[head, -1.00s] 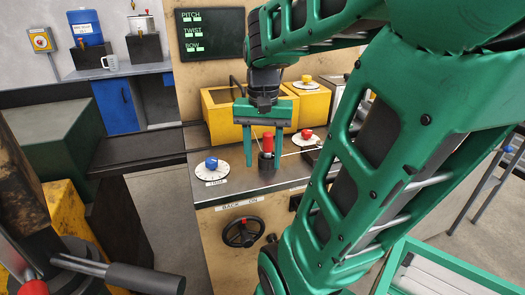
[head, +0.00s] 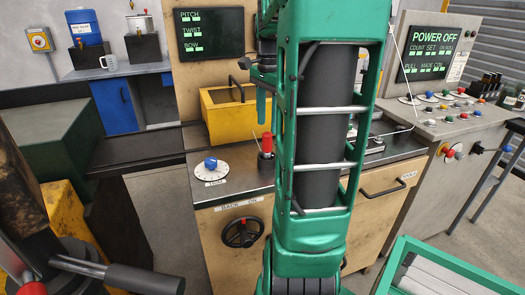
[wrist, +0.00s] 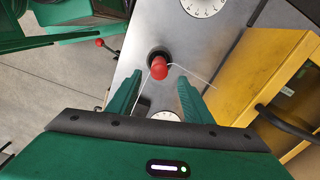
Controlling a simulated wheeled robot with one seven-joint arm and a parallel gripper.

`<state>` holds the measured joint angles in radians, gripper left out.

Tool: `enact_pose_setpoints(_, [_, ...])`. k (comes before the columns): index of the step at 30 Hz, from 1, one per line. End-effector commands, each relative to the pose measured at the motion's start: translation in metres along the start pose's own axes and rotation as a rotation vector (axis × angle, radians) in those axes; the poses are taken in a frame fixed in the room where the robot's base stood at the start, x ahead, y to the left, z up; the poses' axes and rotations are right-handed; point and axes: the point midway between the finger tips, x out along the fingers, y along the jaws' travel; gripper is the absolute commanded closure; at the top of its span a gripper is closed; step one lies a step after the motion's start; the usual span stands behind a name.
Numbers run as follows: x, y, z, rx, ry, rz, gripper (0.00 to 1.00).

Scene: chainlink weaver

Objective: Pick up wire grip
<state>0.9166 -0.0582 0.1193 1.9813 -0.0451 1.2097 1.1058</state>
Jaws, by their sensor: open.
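The red-topped wire grip (head: 266,142) stands upright in a dark round holder on the metal bench top, just left of my arm in the head view. In the wrist view the red top (wrist: 159,68) shows ahead of my fingertips, roughly centred between them, with a thin pale wire beside it. My gripper (wrist: 160,80) is open and empty, its two green fingers apart. In the head view my arm hides most of my gripper; one green finger (head: 261,106) shows above the wire grip. I cannot tell the exact gap to it.
A white dial with a blue knob (head: 211,167) sits left of the wire grip. A yellow box (head: 228,112) stands behind it. A handwheel (head: 242,232) is on the bench front. A control panel (head: 434,48) stands at right.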

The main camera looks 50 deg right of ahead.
Motion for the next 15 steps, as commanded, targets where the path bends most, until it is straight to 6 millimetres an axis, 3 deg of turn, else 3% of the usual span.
enact_pose_setpoints(5, [0.010, 0.000, 0.001, -0.001, 0.000, 0.001, 0.54])
enact_pose_setpoints(15, [0.052, -0.001, 0.004, -0.001, -0.001, 0.001, 0.54])
